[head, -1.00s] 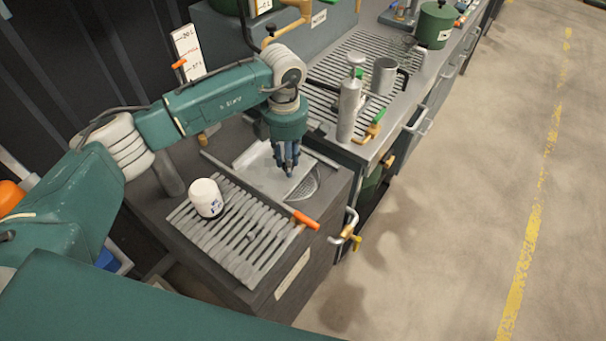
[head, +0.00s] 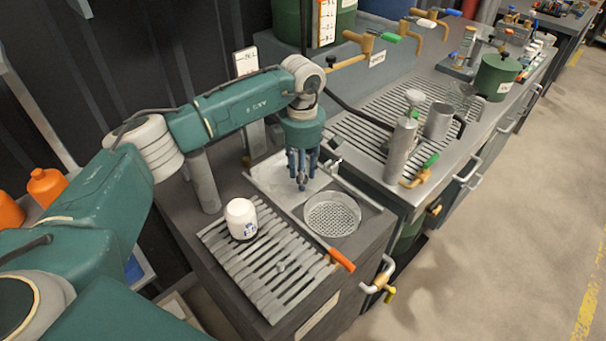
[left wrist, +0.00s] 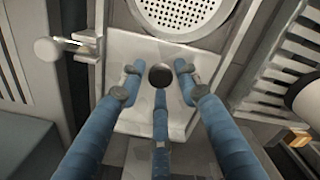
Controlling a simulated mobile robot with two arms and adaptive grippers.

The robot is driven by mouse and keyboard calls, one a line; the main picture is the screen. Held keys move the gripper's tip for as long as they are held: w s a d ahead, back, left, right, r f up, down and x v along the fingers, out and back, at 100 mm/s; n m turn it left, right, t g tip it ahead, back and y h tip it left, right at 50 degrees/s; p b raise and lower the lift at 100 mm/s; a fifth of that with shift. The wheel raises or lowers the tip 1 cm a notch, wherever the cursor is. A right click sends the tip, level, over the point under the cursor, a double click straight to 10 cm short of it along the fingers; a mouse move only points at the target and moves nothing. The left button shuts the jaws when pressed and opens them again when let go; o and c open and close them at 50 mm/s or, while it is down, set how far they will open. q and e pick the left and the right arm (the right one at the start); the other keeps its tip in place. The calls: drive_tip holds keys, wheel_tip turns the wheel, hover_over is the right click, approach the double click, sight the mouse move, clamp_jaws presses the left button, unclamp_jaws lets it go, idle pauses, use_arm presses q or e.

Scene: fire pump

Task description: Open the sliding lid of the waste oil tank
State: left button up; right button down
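The waste oil tank's flat grey lid (head: 272,176) lies back from the round perforated strainer (head: 332,214), whose whole disc is uncovered. In the left wrist view the lid (left wrist: 127,48) is a pale plate below the strainer (left wrist: 180,12). A dark round knob (left wrist: 160,75) shows over the lid. My left gripper (head: 301,178) points down at the lid. Its blue fingers (left wrist: 157,72) are spread around the knob, with gaps visible at the two side fingers; the middle finger reaches the knob or nearly so. My right gripper is not in view.
A white oil filter (head: 241,218) stands on the slatted drain rack (head: 272,272). An orange-tipped lever (head: 342,259) lies along the rack's right side. A metal bottle (head: 401,145) and a mug (head: 439,121) stand on the neighbouring counter. The floor at right is clear.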

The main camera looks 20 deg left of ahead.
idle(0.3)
use_arm(q)
drive_tip(key=shift+r, duration=0.35)
wheel_tip(320, 180, up, 11)
drive_tip(key=shift+r, duration=0.15)
